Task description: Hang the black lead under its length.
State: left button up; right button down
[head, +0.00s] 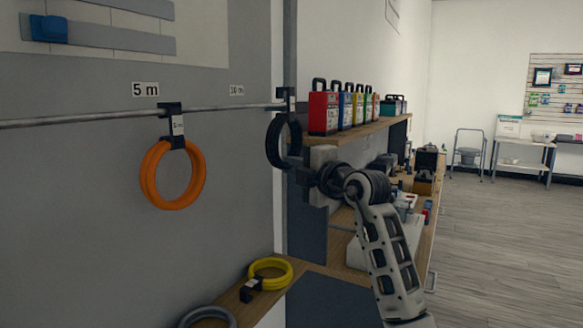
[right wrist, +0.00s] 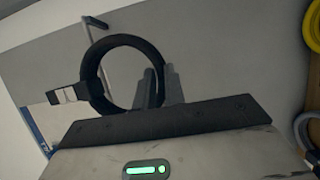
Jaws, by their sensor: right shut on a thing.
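The black lead (head: 274,142) is a coil with a black hook tag (head: 290,98) on top. My right gripper (head: 298,166) is shut on the coil's lower right side. In the right wrist view, the gripper fingers (right wrist: 157,88) pinch the black coil (right wrist: 94,64), and its tag (right wrist: 64,96) points left. In the head view the hook tag overlaps the right end of the rail (head: 225,107); I cannot tell whether it touches it. The length labels on the wall read "5 m" (head: 145,89) and, small, what looks like "10 m" (head: 236,90). My left gripper is not in view.
An orange lead (head: 151,185) hangs from the rail below "5 m". A yellow lead (head: 256,269) and a grey lead (head: 207,312) lie on the wooden ledge below. A shelf (head: 360,129) with coloured cases stands close right of the held lead. The rail between is clear.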

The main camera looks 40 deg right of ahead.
jog(key=w+a+f, duration=0.2)
jog(key=w, duration=0.4)
jog(key=shift+w+a+b, duration=0.3)
jog(key=shift+a+b, duration=0.05)
jog(key=shift+a, duration=0.05)
dwell(0.4)
jog(key=c, duration=1.4)
grip_release()
jog(key=shift+f, duration=0.15)
